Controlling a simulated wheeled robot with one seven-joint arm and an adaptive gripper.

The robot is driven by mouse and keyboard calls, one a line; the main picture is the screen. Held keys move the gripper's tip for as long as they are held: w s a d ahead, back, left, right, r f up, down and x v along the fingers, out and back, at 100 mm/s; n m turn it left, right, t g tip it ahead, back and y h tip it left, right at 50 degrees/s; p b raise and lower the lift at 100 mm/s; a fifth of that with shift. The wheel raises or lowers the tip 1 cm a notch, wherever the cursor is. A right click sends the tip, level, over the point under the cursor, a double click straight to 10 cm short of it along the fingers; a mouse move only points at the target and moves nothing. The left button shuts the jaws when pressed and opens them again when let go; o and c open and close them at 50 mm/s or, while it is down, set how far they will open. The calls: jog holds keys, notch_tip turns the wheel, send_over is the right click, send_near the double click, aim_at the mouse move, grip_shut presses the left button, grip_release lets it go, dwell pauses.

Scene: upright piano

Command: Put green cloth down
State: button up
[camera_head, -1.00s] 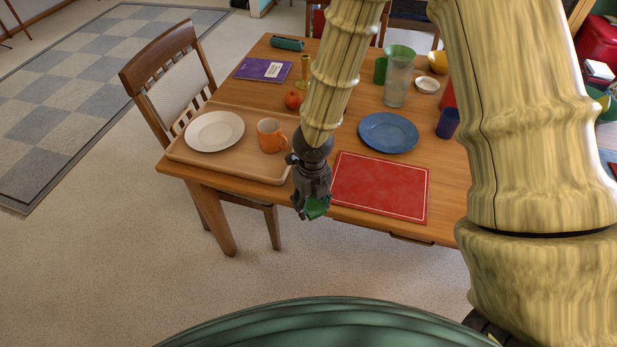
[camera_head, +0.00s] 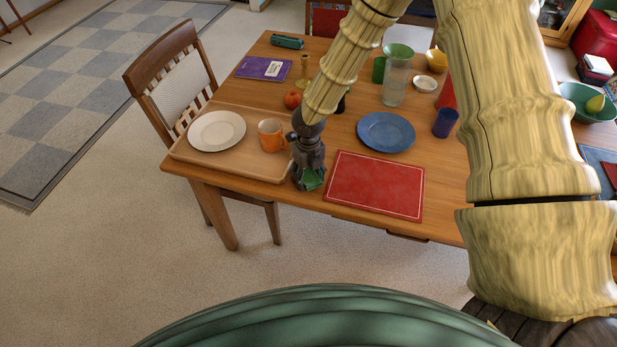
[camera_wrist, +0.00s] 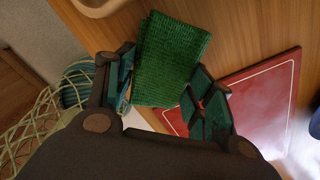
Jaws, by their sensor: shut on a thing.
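The green cloth (camera_wrist: 168,62) is a folded, textured piece between the fingers of my gripper (camera_wrist: 160,95) in the wrist view. In the head view my gripper (camera_head: 309,182) is over the front edge of the wooden table (camera_head: 232,192), between the wooden tray and the red placemat. It is shut on the cloth, and only a small green patch of the cloth (camera_head: 312,179) shows there. I cannot tell whether the cloth touches the tabletop.
The red placemat (camera_head: 375,187) lies just right of my gripper. The wooden tray (camera_head: 200,159) with a white plate (camera_head: 216,130) and an orange mug (camera_head: 271,135) is to the left. A blue plate (camera_head: 386,132) lies behind the placemat. A chair (camera_head: 175,85) stands at the left.

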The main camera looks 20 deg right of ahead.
aim_at(308, 182)
jog(key=shift+f, duration=0.95)
jog(key=shift+s+f, duration=0.2)
jog(key=shift+f, duration=0.25)
jog(key=shift+s+f, duration=0.1)
jog(key=shift+f, duration=0.05)
jog(key=o, duration=1.1)
jog(key=shift+o, duration=0.8)
jog(key=shift+w+f, duration=0.2)
jog(key=shift+f, duration=0.1)
jog(key=shift+r, duration=0.15)
jog(key=shift+r, duration=0.15)
